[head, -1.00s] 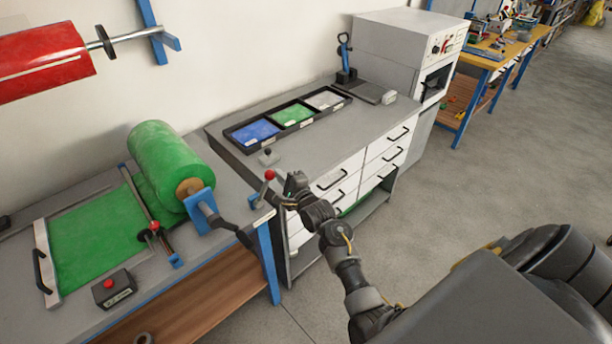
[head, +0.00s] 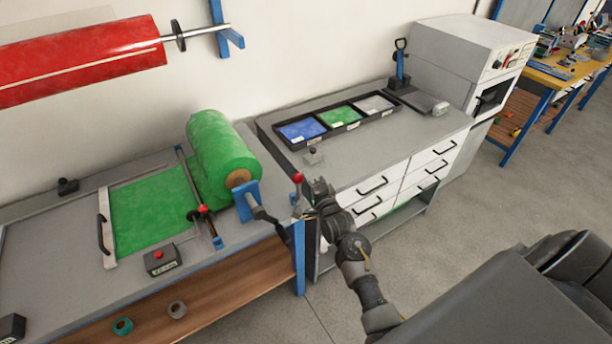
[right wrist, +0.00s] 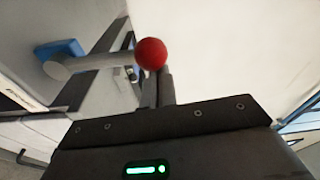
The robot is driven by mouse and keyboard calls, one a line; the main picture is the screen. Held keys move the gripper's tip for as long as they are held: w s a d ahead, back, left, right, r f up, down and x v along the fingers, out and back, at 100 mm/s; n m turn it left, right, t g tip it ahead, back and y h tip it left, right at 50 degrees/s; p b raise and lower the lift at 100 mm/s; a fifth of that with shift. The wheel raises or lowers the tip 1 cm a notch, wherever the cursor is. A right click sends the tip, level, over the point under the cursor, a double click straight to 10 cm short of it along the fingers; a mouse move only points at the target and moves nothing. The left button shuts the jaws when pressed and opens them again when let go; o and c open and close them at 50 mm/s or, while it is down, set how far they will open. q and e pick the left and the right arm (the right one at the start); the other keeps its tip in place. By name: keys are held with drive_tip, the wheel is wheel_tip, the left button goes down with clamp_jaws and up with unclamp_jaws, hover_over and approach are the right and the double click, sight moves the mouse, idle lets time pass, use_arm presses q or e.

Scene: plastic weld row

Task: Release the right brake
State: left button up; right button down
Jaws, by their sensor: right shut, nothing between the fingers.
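The right brake lever has a red ball knob (head: 298,178). It stands at the right end of the bench, beside the blue bracket (head: 247,201) of the green film roll (head: 222,152). My right gripper (head: 318,190) is just right of the knob. In the right wrist view the knob (right wrist: 151,54) is right at the shut, empty fingers (right wrist: 157,88), overlapping their tips. I cannot tell whether they touch. A grey rod (right wrist: 95,62) runs from a blue part to behind the knob. My left gripper is out of view.
A button box (head: 162,258) sits at the bench front. The drawer cabinet (head: 350,160) stands close behind my right gripper, with a tray of coloured sheets (head: 335,122). Floor is free at right.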

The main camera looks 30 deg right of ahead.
drive_tip(key=shift+a, duration=0.1)
idle(0.3)
drive_tip(key=s+d+b, duration=0.1)
drive_tip(key=s+d, duration=0.2)
drive_tip(key=s, duration=0.6)
drive_tip(key=shift+r+b, duration=0.25)
drive_tip(key=shift+b, duration=0.15)
drive_tip(key=shift+d, duration=0.1)
